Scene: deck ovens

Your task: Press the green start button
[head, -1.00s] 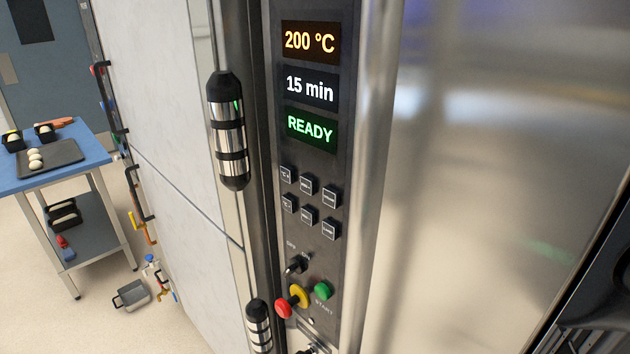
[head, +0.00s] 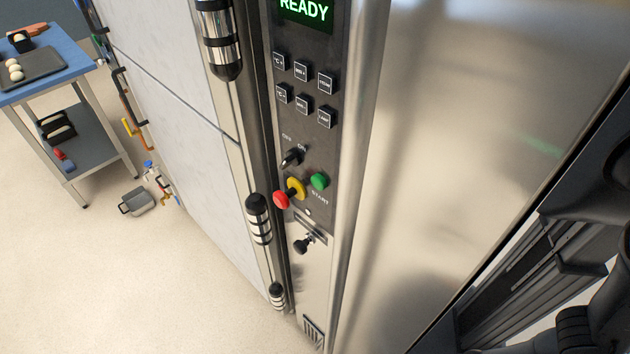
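The green start button (head: 319,181) is on the dark control panel (head: 306,130) of the oven, in the middle of the head view. The word START is printed just below it. A red mushroom button (head: 282,200) on a yellow collar (head: 296,188) sits to its left. A rotary switch (head: 291,157) marked OFF and ON is above them. Nothing covers the green button. Neither gripper shows. A black part of my own body fills the lower right corner, well apart from the panel.
The panel also has several square keys (head: 303,71) and a READY display (head: 306,9). A lower black knob (head: 304,244) and a striped door hinge (head: 258,220) stand out nearby. A broad steel surface (head: 460,130) lies right.

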